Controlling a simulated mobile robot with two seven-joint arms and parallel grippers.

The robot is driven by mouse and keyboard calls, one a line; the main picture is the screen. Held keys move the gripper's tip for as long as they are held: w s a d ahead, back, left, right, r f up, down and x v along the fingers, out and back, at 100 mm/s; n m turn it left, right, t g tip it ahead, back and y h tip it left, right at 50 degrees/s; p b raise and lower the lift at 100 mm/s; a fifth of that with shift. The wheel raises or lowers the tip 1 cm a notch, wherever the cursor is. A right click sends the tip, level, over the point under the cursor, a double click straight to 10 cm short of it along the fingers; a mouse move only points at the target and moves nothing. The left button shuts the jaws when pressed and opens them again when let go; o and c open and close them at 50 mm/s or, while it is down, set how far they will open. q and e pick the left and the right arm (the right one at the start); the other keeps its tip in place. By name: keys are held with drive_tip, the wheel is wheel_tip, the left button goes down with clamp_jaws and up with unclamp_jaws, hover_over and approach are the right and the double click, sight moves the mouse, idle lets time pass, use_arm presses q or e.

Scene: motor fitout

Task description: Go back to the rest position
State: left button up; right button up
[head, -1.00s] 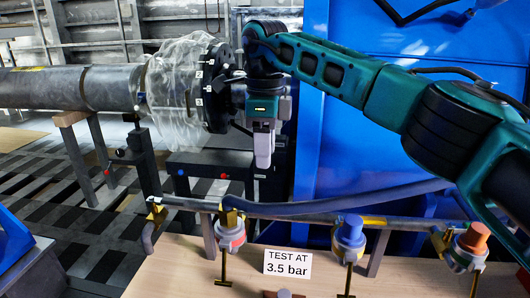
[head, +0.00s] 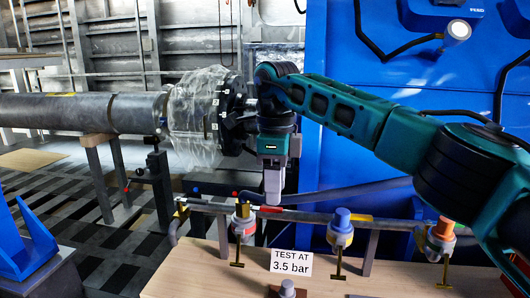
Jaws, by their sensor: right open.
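My right gripper (head: 272,200) hangs fingers-down from the teal arm that comes in from the right. It is open, though the fingers overlap from this side and their gap does not show. Nothing shows held in it. In the picture its tips overlap the grey pipe rail (head: 305,215) along the back of the bench; I cannot tell whether they touch. A red piece (head: 269,208) shows on the rail just below the tips. My left gripper is out of view.
The wooden bench (head: 190,270) has a "TEST AT 3.5 bar" sign (head: 291,262). Valves with yellow (head: 243,211), blue (head: 342,218) and orange (head: 444,229) tops line the rail. A large grey pipe (head: 60,113) with a plastic-wrapped flange (head: 200,118) lies behind left. A blue cabinet (head: 340,60) stands behind.

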drive_tip(key=s+a+f+g+y, duration=0.3)
drive_tip(key=s+a+f+y, duration=0.3)
drive_tip(key=a+f, duration=0.45)
drive_tip(key=s+a+r+m+y, duration=0.1)
drive_tip(key=s+a+m+y, duration=0.65)
drive_tip(key=y, duration=0.55)
drive_tip(key=w+d+f+m+t+h, duration=0.1)
drive_tip(key=d+f+m+t+h, duration=0.15)
drive_tip(key=d+m+t, duration=0.5)
drive_tip(key=w+d+f+m+t+h, duration=0.25)
drive_tip(key=f+m+t, duration=0.2)
drive_tip(key=m, duration=0.65)
drive_tip(key=w+d+f+m+t+h, duration=0.1)
drive_tip(key=d+f+m+t+h, duration=0.15)
drive_tip(key=d+m+t, duration=0.55)
drive_tip(key=s+d+f+m+g+h, duration=0.6)
drive_tip(key=s+d+f+m+h, duration=0.3)
drive_tip(key=s+d+f+m, duration=0.6)
wheel_tip(320, 180, down, 4)
drive_tip(key=shift+s+d+r, duration=0.1)
drive_tip(key=shift+s+d, duration=0.3)
drive_tip(key=shift+s, duration=0.5)
drive_tip(key=shift+h, duration=0.25)
